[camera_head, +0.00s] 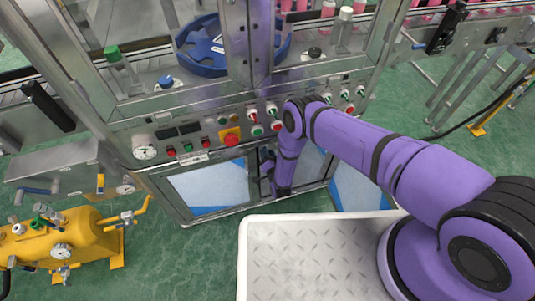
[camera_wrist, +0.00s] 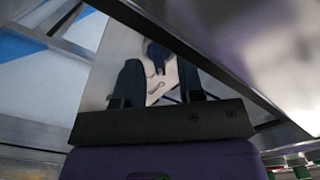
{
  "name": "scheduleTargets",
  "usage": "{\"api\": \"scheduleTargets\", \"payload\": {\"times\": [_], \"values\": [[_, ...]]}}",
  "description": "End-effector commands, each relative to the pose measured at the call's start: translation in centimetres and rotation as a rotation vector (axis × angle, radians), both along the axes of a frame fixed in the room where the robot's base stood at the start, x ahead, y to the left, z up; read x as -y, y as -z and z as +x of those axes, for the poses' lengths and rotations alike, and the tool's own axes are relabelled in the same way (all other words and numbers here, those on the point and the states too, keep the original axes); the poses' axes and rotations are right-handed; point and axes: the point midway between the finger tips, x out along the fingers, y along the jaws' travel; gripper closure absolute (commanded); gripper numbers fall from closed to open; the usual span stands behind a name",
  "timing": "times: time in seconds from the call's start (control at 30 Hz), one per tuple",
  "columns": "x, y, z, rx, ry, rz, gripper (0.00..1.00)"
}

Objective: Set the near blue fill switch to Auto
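In the wrist view, my gripper (camera_wrist: 160,78) has two dark fingers set well apart with nothing gripped between them. Ahead of the gap, a small dark-blue fitting (camera_wrist: 157,55) shows on or reflected in a shiny metal plate; I cannot tell whether it is the near fill switch, nor read any setting. In the head view, my purple arm reaches to the front of the steel machine and bends down below its control panel (camera_head: 207,143). My gripper's fingers are hidden there. No blue switch can be picked out clearly on that panel.
The panel carries a red stop button (camera_head: 230,137), a gauge (camera_head: 145,152) and several red and green switches. A slanted metal edge (camera_wrist: 215,45) runs close beside my fingers. A yellow tank (camera_head: 60,238) stands at left. Open green floor lies between tank and machine.

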Motion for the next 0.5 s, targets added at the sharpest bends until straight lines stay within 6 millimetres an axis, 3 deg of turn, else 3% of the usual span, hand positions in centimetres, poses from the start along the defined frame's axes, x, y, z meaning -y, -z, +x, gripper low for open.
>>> {"api": "scheduleTargets", "payload": {"times": [0.03,0.17,0.2,0.5], "values": [[0.00,0.00,-0.01,0.000,0.000,0.000,0.67],[0.01,0.00,-0.02,0.000,0.000,0.000,0.97],[0.01,0.00,-0.02,0.000,0.000,0.000,1.00],[0.00,0.00,-0.04,0.005,0.000,-0.016,1.00]]}}
